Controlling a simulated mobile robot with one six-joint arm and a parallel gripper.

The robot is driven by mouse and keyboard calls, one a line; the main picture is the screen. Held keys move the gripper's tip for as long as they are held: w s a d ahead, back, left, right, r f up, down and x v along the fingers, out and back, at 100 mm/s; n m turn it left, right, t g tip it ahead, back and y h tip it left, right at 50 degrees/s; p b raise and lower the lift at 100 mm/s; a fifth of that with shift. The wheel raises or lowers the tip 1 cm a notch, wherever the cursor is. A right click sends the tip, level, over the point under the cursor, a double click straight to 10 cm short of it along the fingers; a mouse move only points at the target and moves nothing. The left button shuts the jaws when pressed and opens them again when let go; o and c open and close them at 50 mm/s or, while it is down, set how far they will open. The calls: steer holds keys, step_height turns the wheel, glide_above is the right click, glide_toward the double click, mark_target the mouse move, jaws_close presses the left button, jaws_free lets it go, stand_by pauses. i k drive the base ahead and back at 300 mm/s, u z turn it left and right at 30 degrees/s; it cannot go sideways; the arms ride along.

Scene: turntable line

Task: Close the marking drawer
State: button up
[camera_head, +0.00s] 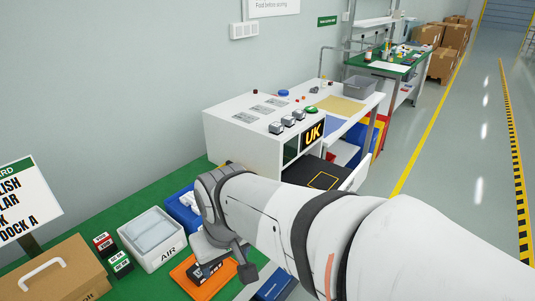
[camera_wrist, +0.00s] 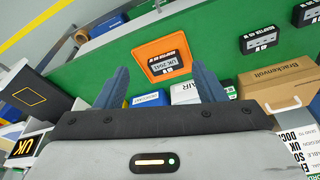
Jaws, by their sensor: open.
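The marking drawer (camera_head: 325,180) is pulled out from the white marking machine (camera_head: 235,135). Its black bed with a yellow outline shows, and its white front stands away from the cabinet beside the UK panel (camera_head: 313,134). In the wrist view the drawer (camera_wrist: 32,92) is at the left edge. My gripper (camera_wrist: 161,86) is open, with two blue fingers apart and nothing between them. It points at the green bench, away from the drawer. In the head view my arm hides part of the gripper and the near side of the drawer.
An orange tray (camera_wrist: 142,58) holds a black unit labelled UK 2041 (camera_wrist: 166,64). A white AIR bin (camera_head: 152,240), a blue bin (camera_head: 178,212) and a cardboard carton (camera_head: 55,275) stand on the green bench. Clear floor (camera_head: 455,170) lies to the right.

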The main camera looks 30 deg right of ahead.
mark_target(313, 172)
steer(key=k, duration=1.15)
steer(key=z, duration=0.5)
steer(key=i, duration=0.7)
steer(key=z, duration=1.05)
steer(key=i, duration=1.45)
steer(key=z, duration=0.1)
